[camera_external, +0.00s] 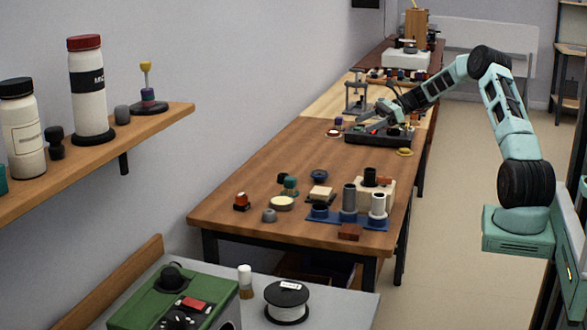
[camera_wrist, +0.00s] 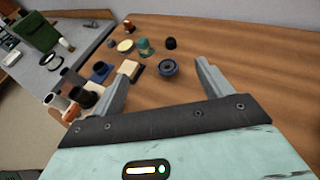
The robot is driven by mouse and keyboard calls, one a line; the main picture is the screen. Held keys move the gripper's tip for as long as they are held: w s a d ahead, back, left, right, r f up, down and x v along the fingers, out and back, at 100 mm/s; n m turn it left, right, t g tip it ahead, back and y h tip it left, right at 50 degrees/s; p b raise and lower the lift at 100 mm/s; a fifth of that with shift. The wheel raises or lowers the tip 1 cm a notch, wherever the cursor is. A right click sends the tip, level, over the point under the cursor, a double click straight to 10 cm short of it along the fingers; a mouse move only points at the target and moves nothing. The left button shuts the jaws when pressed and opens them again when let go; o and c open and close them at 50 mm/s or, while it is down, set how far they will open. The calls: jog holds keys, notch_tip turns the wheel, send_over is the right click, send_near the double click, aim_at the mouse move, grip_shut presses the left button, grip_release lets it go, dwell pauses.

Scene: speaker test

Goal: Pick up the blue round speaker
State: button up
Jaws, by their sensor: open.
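The blue round speaker (camera_external: 319,175) is a small, dark blue disc lying on the brown wooden table. In the wrist view the speaker (camera_wrist: 168,67) shows between the two fingertips, with bare wood around it. My gripper (camera_external: 367,121) is over the far part of the table, near a dark tray, well beyond the speaker and apart from it. In the wrist view my gripper (camera_wrist: 164,63) has its grey fingers spread wide with nothing between them.
Beside the speaker are a teal piece (camera_wrist: 145,46), a black cylinder (camera_wrist: 170,43), a cream dish (camera_external: 281,203) and a beige-topped block (camera_external: 321,192). A blue rack (camera_external: 375,224) with upright cylinders stands nearer the front. Bare wood (camera_external: 300,145) lies between gripper and speaker.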

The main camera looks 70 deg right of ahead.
send_near(323, 173)
jog(key=x, duration=0.5)
jog(key=shift+w+f, duration=0.1)
jog(key=shift+f, duration=0.15)
jog(key=shift+p+x, duration=0.4)
jog(key=shift+x, duration=2.7)
jog(key=shift+w+r, duration=0.1)
jog(key=shift+r, duration=0.05)
jog(key=c, duration=1.1)
